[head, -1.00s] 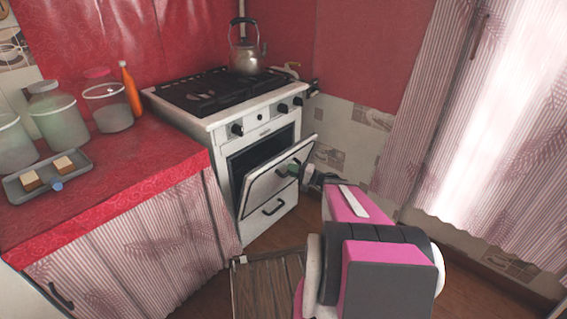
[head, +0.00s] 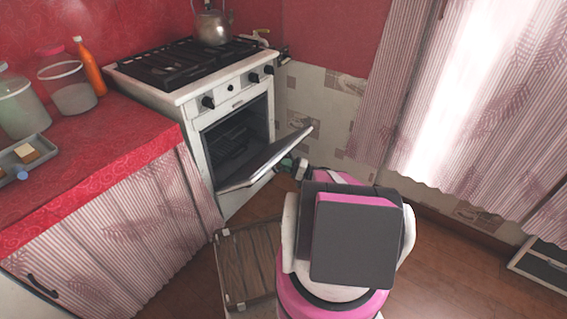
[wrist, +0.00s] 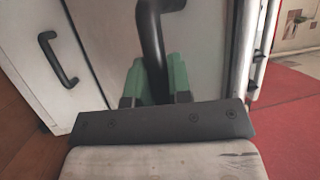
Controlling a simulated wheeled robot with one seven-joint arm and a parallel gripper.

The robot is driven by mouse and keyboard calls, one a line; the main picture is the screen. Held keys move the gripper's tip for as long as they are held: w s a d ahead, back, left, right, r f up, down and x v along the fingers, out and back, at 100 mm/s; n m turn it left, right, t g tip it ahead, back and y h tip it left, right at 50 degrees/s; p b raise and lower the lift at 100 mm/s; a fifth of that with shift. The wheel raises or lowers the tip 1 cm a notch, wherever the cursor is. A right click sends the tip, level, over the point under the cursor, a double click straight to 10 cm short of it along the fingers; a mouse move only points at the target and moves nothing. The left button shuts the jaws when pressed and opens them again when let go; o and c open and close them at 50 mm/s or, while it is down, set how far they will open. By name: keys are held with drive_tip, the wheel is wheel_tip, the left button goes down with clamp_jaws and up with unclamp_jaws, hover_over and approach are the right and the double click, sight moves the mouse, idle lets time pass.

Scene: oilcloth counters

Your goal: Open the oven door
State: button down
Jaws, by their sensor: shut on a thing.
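The white oven (head: 202,108) stands against the red wall in the head view. Its door (head: 262,160) is hinged at the bottom and tilted well outward, with the dark cavity and racks (head: 232,138) showing behind it. My gripper (head: 292,163) is at the door's outer face, mostly hidden by the door and my arm. In the wrist view my gripper's green fingers (wrist: 158,82) are shut on the black door handle (wrist: 150,38), one on each side of it. The lower drawer's black handle (wrist: 58,58) shows to the left.
A kettle (head: 212,24) stands on the black hob grates (head: 170,65). A red counter (head: 85,165) at the left holds jars, an orange bottle (head: 90,68) and a grey tray (head: 42,149). A wooden-slatted item (head: 247,262) lies on the floor beside my arm.

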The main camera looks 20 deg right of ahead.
drive_tip(key=shift+f, duration=0.1)
drive_tip(key=c, duration=1.1)
unclamp_jaws()
drive_tip(key=shift+o, duration=0.2)
